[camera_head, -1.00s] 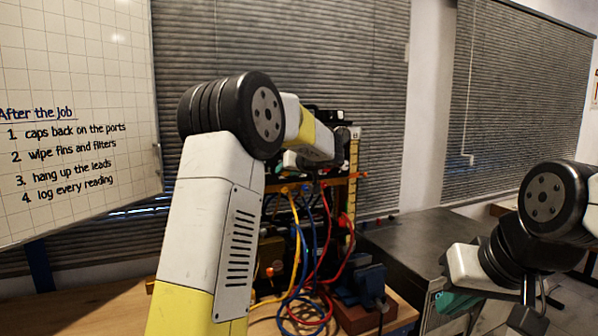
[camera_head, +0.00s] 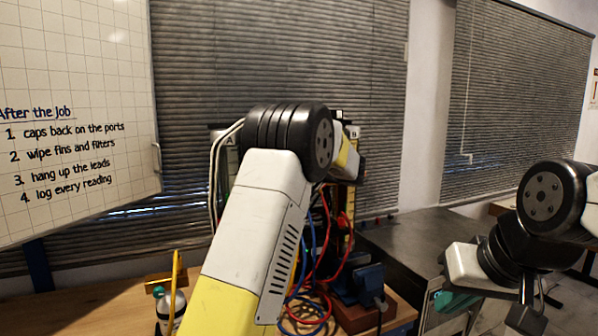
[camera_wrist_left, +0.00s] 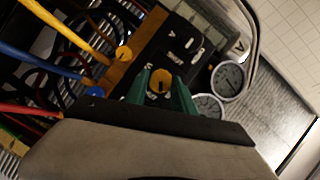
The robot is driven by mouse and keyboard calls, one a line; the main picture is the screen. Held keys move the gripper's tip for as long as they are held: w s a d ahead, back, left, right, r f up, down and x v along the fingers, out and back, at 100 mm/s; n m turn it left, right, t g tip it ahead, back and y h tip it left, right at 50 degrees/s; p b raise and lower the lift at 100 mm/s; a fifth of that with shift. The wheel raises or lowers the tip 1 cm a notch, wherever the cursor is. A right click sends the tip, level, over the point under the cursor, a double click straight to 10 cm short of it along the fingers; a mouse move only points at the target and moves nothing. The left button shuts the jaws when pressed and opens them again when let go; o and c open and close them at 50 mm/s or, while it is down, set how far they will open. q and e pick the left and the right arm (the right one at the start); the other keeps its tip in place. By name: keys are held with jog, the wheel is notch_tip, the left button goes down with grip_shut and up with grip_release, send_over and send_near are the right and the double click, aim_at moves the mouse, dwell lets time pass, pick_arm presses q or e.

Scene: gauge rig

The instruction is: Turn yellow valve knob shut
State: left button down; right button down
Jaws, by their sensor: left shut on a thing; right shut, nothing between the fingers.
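In the left wrist view a yellow knob (camera_wrist_left: 160,82) with a dark slot-like mark sits on the dark gauge rig (camera_wrist_left: 182,45). My left gripper (camera_wrist_left: 160,88) has its green fingers on either side of the knob, shut on it. In the head view my left arm covers the knob and the left gripper. My right gripper (camera_head: 448,302) shows at the lower right, shut and empty, well away from the rig.
Two round gauges, one upper (camera_wrist_left: 228,78) and one lower (camera_wrist_left: 208,106), lie beside the knob. Yellow, blue and red hoses (camera_wrist_left: 60,60) run close on the other side.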

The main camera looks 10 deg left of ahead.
pick_arm(q)
jog(key=m, duration=0.2)
jog(key=m+y, duration=0.1)
jog(key=m, duration=0.1)
jog(key=m+t+y, duration=0.1)
jog(key=shift+f+m, duration=0.25)
jog(key=shift+m, duration=0.15)
dwell(0.3)
jog(key=c, duration=1.1)
grip_release()
jog(key=shift+o, duration=0.2)
jog(key=v, duration=0.8)
jog(key=shift+w+f, duration=0.1)
jog(key=shift+f, duration=0.05)
